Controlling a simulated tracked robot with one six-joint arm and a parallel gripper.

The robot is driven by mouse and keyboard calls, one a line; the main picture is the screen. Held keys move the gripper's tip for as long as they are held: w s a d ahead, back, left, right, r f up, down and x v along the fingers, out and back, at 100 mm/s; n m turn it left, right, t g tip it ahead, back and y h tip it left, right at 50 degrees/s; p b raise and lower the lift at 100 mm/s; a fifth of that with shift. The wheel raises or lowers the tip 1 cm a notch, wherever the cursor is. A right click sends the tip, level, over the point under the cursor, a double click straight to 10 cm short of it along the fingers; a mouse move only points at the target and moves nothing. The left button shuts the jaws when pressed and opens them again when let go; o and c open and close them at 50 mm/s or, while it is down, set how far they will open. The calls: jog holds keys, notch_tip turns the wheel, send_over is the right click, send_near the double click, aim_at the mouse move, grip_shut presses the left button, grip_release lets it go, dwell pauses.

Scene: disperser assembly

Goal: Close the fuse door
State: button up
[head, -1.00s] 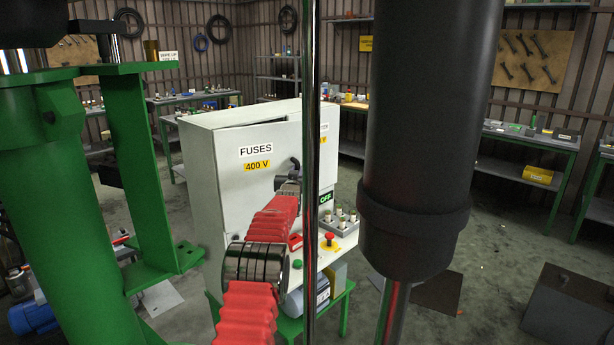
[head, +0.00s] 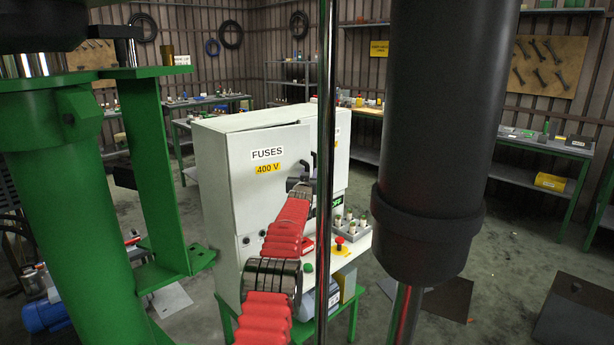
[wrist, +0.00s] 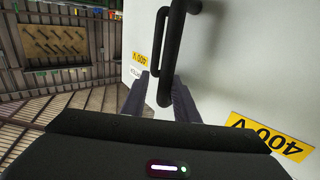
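The fuse door (head: 256,205) is the pale grey cabinet door labelled FUSES 400 V, in the middle of the head view. A thin dark line along its top suggests it stands slightly ajar; how far is hard to tell. Its black bar handle (wrist: 168,60) shows large in the wrist view, beside the door face (wrist: 240,70). My gripper (wrist: 160,95) is at the handle, its two fingers apart with the lower part of the bar between them; contact is not clear. In the head view my gripper (head: 299,185) is at the door's right side, partly hiding the handle.
Right of the door is another cabinet front, partly hidden by a metal rod. A green frame (head: 75,220) fills the left.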

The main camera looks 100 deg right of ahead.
jog(key=o, duration=0.3)
jog(key=shift+r, duration=0.15)
jog(key=shift+w+a, duration=0.15)
jog(key=v, duration=1.3)
jog(key=shift+a, duration=0.25)
dwell(0.5)
jog(key=shift+c, duration=0.2)
